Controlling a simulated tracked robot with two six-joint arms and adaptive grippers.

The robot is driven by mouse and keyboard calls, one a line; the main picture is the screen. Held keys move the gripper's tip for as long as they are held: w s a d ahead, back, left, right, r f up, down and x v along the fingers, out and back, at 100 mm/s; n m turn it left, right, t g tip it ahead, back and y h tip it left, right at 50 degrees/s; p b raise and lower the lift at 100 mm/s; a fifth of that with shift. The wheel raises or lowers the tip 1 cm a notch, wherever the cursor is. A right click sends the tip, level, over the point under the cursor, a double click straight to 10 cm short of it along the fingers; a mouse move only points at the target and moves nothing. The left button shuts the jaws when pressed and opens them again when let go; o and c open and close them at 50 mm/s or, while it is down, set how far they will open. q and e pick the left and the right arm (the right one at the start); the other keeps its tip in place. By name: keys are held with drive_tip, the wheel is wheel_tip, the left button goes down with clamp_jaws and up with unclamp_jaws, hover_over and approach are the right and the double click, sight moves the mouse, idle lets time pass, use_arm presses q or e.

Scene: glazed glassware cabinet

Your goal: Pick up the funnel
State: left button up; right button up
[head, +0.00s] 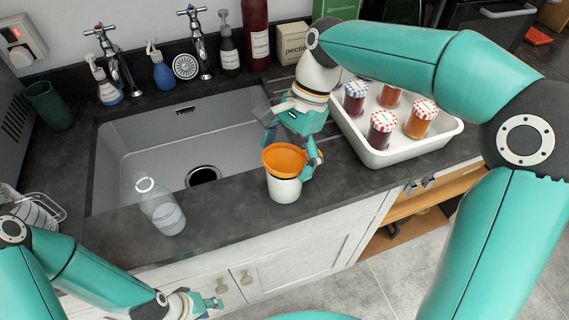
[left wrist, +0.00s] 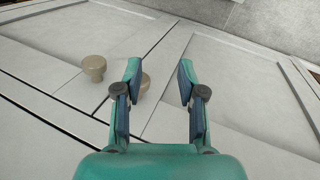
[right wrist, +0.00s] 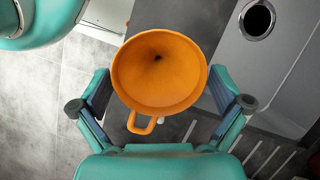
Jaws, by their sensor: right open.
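An orange funnel (head: 284,158) rests mouth up in a white cup or jar (head: 284,189) on the dark counter, in front of the sink. It also shows in the right wrist view (right wrist: 160,70), with its loop handle toward my gripper. My right gripper (head: 292,150) is open, with its fingers on either side of the funnel; whether they touch it I cannot tell. The right gripper also shows in the right wrist view (right wrist: 160,100). My left gripper (head: 212,304) is open and empty in front of the cabinet doors, also seen in the left wrist view (left wrist: 158,85).
A clear glass bottle (head: 160,207) stands on the counter to the left. A white tray (head: 377,157) with several lidded jam jars is at the right. The sink (head: 140,150) lies behind the funnel. Spray and soap bottles stand along the back.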

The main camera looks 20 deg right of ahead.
drive_tip(key=c, duration=0.9)
drive_tip(key=shift+r, duration=0.1)
